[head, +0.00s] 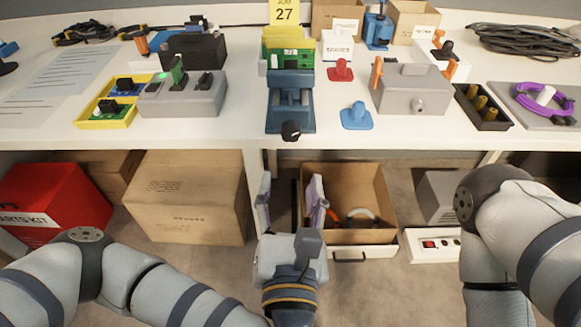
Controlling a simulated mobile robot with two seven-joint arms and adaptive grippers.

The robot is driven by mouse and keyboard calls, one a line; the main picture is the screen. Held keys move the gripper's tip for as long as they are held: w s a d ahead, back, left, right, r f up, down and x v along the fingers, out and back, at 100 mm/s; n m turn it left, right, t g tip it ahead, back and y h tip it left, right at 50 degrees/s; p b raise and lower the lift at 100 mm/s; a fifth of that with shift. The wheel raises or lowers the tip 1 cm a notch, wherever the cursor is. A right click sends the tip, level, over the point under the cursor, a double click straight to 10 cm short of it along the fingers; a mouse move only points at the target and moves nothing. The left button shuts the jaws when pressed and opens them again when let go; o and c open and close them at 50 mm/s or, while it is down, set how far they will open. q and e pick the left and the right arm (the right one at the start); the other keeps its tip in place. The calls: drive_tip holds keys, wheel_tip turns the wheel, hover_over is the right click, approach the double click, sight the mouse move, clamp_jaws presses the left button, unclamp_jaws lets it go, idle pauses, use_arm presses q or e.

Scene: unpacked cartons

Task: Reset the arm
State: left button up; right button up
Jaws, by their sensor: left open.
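My left gripper (290,188) is in the lower middle of the head view, in front of the table's front edge. Its two fingers point away from me and stand wide apart, with nothing between them. My left arm (170,290) comes in from the lower left and bends toward the middle. My right arm (540,235) shows at the lower right, with its dark elbow joint near the table edge. Its gripper is out of the picture.
The white table (40,125) carries a grey box (410,88), a blue fixture (290,90) and a yellow tray (108,110). Below are a red kit box (55,200), a closed carton (190,200) and an open drawer (375,185) just right of my left gripper.

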use_arm(q)
drive_tip(key=shift+s, duration=0.1)
idle(0.3)
drive_tip(key=s+d+f+m+g+h+p, duration=0.25)
drive_tip(key=s+d+m+h, duration=0.4)
drive_tip(key=m, duration=0.35)
drive_tip(key=s+f+m+g+h+p, duration=0.2)
drive_tip(key=s+f+m+g+h, duration=0.1)
drive_tip(key=s+f+m+g, duration=0.8)
drive_tip(key=s+a+f+m+g+y+p, duration=0.1)
drive_tip(key=s+a+m+g+y, duration=0.2)
drive_tip(key=s+a, duration=0.5)
drive_tip(key=s+a+f+m+g+y+p, duration=0.1)
drive_tip(key=s+a+m+g+y, duration=0.3)
drive_tip(key=a, duration=1.6)
drive_tip(key=s+m+y+p, duration=0.1)
drive_tip(key=s+m+y, duration=0.1)
drive_tip(key=s+m, duration=0.2)
drive_tip(key=shift+s+a+m, duration=0.3)
drive_tip(key=shift+a, duration=0.1)
use_arm(e)
drive_tip(key=w+r+t, duration=0.3)
drive_tip(key=w+r, duration=0.4)
drive_tip(key=r, duration=0.1)
drive_tip(key=shift+w+r, duration=0.25)
drive_tip(key=shift+w, duration=0.05)
use_arm(q)
drive_tip(key=shift+y, duration=0.25)
use_arm(e)
drive_tip(key=shift+s+a, duration=0.1)
